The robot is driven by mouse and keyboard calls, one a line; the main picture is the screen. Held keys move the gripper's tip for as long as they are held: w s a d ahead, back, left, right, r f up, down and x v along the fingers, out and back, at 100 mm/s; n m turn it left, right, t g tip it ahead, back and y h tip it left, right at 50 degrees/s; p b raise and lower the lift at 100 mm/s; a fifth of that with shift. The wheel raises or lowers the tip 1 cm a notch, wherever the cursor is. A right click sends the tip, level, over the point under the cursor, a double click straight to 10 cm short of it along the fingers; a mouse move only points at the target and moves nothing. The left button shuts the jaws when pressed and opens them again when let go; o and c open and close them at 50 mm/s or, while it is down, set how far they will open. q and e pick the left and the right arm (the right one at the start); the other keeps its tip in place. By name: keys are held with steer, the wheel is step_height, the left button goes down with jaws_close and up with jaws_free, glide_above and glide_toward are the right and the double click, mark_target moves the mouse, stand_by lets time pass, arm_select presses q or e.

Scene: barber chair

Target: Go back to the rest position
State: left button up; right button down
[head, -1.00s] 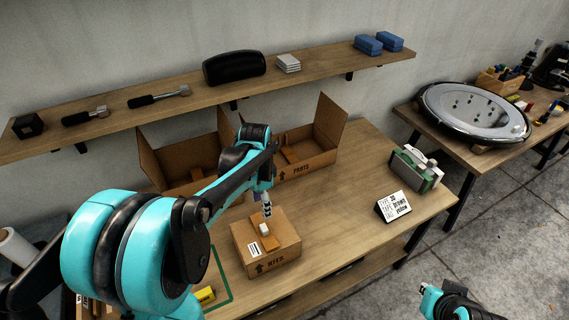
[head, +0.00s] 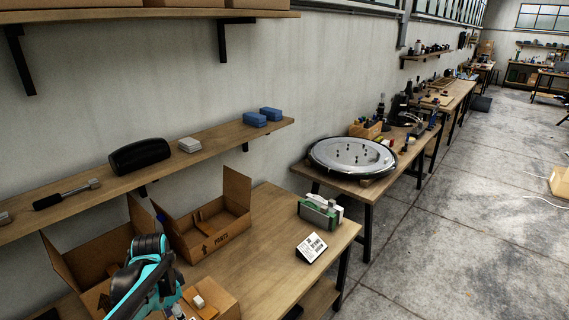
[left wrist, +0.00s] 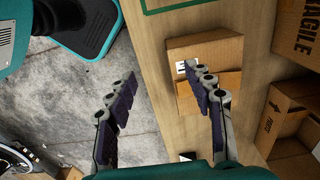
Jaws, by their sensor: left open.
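My left gripper (left wrist: 160,82) is open in the left wrist view, with nothing between its fingers. One finger overlaps the closed cardboard kit box (left wrist: 205,48) in that picture; the other shows over the grey floor. In the head view the kit box (head: 222,298) is cut by the bottom edge, with a small white item (head: 198,301) on its top. My left arm (head: 146,275) comes in at the bottom left beside that box, and its gripper is mostly cut off. My right gripper is in neither view.
Open cardboard parts boxes (head: 212,232) stand at the back of the wooden table (head: 262,268). A card sign (head: 311,248) and a green-and-grey device (head: 320,211) are at its right end. A shelf (head: 150,172) runs above. Open floor (head: 465,230) lies to the right.

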arm_select(q)
steer(key=s+d+r+n+t, duration=0.4)
steer(key=s+d+n+t, duration=0.3)
steer(key=s+d, duration=0.3)
steer(key=shift+s+d+r+n+b, duration=0.3)
steer(key=shift+s+n, duration=0.3)
steer(key=shift+s, duration=0.1)
